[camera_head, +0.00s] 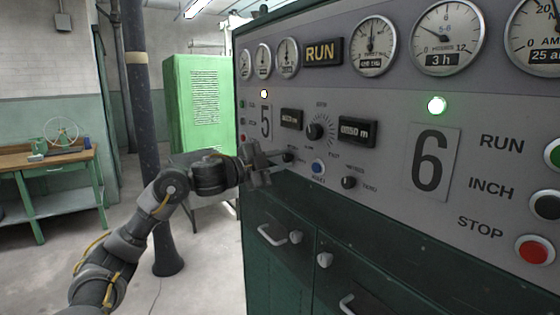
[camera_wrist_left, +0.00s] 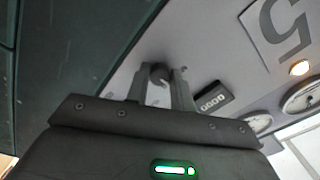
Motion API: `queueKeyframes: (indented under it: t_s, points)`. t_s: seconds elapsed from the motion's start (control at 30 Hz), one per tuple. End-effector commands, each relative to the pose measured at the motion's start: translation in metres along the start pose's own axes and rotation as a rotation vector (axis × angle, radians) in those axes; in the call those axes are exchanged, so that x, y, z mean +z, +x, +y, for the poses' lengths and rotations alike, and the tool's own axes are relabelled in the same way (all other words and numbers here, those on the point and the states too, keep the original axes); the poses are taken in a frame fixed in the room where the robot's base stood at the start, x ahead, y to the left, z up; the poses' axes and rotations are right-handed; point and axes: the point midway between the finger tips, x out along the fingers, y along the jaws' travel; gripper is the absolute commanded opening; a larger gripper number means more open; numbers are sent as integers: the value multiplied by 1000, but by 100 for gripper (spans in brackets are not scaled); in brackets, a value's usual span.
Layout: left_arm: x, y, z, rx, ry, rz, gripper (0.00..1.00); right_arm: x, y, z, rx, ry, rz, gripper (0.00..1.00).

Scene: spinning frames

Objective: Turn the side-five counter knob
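The side-five counter knob is a small dark round knob (camera_head: 288,157) on the grey panel, low and right of the big "5" (camera_head: 265,121). In the left wrist view the knob (camera_wrist_left: 158,73) sits between my left gripper's fingertips (camera_wrist_left: 160,78). My left gripper (camera_head: 276,160) reaches the panel from the left in the head view, fingers apart, one on each side of the knob. I cannot tell whether the fingers touch it. A small dark counter window (camera_wrist_left: 212,97) shows beside the knob in the wrist view. My right gripper is not in view.
Close by are a larger dial knob (camera_head: 314,131), a blue button (camera_head: 318,167) and another black knob (camera_head: 349,183). Green drawers with a handle (camera_head: 272,235) lie below. A dark post (camera_head: 146,130) stands behind my left arm, with a green cabinet (camera_head: 199,100) beyond.

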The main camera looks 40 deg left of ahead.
Motion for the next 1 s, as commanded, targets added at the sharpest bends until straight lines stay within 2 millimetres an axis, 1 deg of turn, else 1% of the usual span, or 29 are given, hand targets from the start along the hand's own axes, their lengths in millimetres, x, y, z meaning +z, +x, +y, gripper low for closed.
queueKeyframes:
  t_s: [0.03, 0.13, 0.17, 0.43, 0.53, 0.67, 0.8, 1.0]
  points:
    - [0, 0, 1, 1, -1, 0, 30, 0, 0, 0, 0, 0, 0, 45]
    - [0, 0, 1, 1, 0, 0, 43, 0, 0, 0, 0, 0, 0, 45]
    - [0, 0, 0, 1, 0, 0, 45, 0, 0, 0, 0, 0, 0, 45]
    - [0, -1, 0, 0, 1, 0, 45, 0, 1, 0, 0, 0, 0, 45]
    - [2, -7, 2, 0, 3, -1, 45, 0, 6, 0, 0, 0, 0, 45]
    - [4, -27, 6, 1, 7, -3, 45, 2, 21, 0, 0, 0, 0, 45]
    - [5, -56, 9, 4, 7, -4, 45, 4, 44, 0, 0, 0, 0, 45]
    - [3, -86, 6, 1, 2, -1, 45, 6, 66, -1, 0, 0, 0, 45]
